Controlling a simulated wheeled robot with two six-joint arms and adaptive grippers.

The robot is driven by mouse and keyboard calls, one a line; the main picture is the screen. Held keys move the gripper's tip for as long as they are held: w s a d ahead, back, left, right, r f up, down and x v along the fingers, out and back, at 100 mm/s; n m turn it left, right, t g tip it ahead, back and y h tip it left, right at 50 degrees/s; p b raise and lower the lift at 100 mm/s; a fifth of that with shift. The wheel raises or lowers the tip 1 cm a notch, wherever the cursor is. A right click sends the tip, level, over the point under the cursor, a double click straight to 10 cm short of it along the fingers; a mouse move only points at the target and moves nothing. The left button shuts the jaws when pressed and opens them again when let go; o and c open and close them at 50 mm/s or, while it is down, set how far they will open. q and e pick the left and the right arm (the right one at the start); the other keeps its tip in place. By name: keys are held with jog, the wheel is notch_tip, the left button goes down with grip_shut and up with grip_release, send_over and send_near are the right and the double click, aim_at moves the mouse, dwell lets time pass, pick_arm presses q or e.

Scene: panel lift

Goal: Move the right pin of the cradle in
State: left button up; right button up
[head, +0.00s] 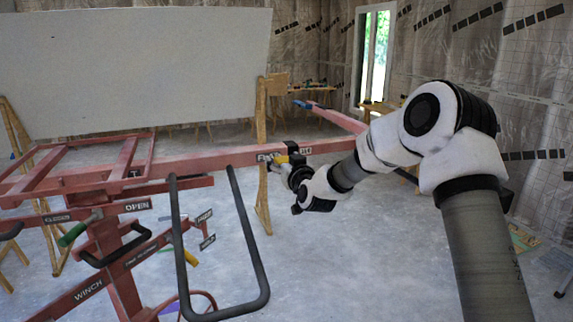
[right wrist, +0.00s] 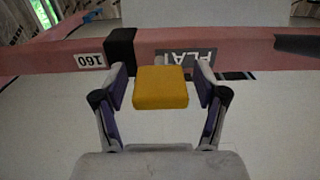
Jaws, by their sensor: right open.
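The cradle's red crossbar (head: 215,158) runs across the head view, and it also spans the top of the right wrist view (right wrist: 40,58). A yellow block (right wrist: 160,96), which seems to be the right pin's knob, shows in front of the bar in the right wrist view. My right gripper (right wrist: 160,84) is open, with one finger on each side of the yellow block and a gap visible on both sides. In the head view my right gripper (head: 281,163) is at the bar's label, small and partly hidden. My left gripper is out of view.
A black collar (right wrist: 121,49) sits on the bar beside a "160" label (right wrist: 90,60). A large white panel (head: 130,65) stands behind on wooden stands. Open grey floor (head: 350,250) lies to the right.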

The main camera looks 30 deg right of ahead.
jog(key=v, duration=1.2)
